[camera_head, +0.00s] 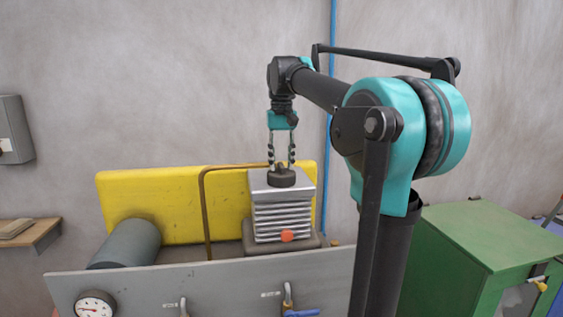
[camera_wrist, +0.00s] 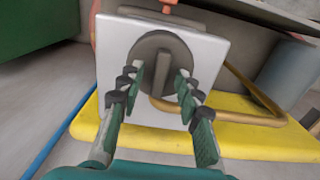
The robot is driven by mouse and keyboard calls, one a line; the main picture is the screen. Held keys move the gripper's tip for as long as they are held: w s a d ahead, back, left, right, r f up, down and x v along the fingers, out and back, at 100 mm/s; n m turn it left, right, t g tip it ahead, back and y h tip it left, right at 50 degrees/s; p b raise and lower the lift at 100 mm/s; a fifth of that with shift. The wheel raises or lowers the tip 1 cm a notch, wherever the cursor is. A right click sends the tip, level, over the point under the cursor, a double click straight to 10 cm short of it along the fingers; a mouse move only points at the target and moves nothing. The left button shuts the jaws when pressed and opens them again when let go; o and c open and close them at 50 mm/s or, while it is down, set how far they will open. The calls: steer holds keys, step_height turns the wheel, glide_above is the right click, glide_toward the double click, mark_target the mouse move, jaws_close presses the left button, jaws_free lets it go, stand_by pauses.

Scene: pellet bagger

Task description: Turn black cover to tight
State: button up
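The black cover (camera_head: 281,180) is a round dark cap with a raised ridge across it, on top of a silver finned block (camera_head: 283,213). In the wrist view the cover (camera_wrist: 150,47) shows from above, its ridge running roughly up the picture. My gripper (camera_head: 281,164) points straight down over the cover. Its fingers are apart, one on each side of the ridge, with visible gaps to the ridge in the wrist view. I cannot tell whether the fingertips touch the cover's top.
A yellow panel (camera_head: 150,203) stands behind the block, and a brown pipe (camera_head: 206,210) bends beside it. A grey front panel (camera_head: 220,285) carries a gauge (camera_head: 95,305) and blue-handled valve (camera_head: 298,312). A green cabinet (camera_head: 485,250) stands at right. An orange-red knob (camera_head: 287,236) is on the block's front.

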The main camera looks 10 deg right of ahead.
mark_target(282, 164)
steer(key=shift+r, duration=0.1)
step_height(282, 164, up, 12)
stand_by(0.6)
